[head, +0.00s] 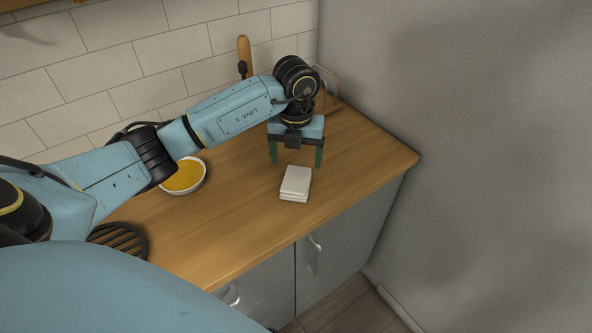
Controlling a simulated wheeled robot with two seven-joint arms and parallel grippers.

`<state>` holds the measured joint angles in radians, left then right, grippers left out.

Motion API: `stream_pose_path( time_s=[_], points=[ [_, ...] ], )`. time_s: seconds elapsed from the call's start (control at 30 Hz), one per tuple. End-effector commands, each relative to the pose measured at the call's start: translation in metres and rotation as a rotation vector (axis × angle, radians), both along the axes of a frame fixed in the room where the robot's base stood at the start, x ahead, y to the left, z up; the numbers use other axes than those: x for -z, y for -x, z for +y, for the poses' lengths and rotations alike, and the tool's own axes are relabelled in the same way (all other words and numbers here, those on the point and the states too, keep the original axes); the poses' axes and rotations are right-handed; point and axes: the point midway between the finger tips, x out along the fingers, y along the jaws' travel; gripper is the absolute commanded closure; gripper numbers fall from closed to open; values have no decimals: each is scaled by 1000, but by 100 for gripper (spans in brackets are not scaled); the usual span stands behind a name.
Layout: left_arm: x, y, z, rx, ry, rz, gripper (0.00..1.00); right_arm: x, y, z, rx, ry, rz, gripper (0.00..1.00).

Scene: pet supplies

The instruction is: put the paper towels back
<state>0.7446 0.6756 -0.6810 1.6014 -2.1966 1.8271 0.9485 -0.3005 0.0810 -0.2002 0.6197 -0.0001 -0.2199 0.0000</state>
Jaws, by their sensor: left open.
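The paper towels (295,181) are a small white folded stack lying flat on the wooden counter, near its front edge. My left gripper (296,163) points down just behind and above the stack, with its two green fingers spread apart. Nothing shows between the fingers. A wire holder (328,84) stands at the back right corner of the counter, partly hidden behind my left wrist. My right gripper is not in the picture.
A white bowl with yellow contents (185,177) sits left of the towels, partly behind my left arm. A dark slatted round trivet (119,238) lies at the front left. A wooden upright (244,55) stands by the tiled wall. The counter (215,240) is clear around the stack.

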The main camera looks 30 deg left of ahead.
Motion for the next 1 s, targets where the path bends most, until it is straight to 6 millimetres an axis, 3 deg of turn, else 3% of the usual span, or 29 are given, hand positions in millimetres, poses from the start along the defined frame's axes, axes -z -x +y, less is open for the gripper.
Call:
stream_pose_path(
  time_s=[0.1,0.3,1.0],
  points=[
    [-23,-1,0,1,-1,-3,19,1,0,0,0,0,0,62],
    [-45,0,0,0,0,0,19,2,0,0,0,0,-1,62],
    [-47,0,0,0,0,2,19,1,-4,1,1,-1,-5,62]
  ],
)
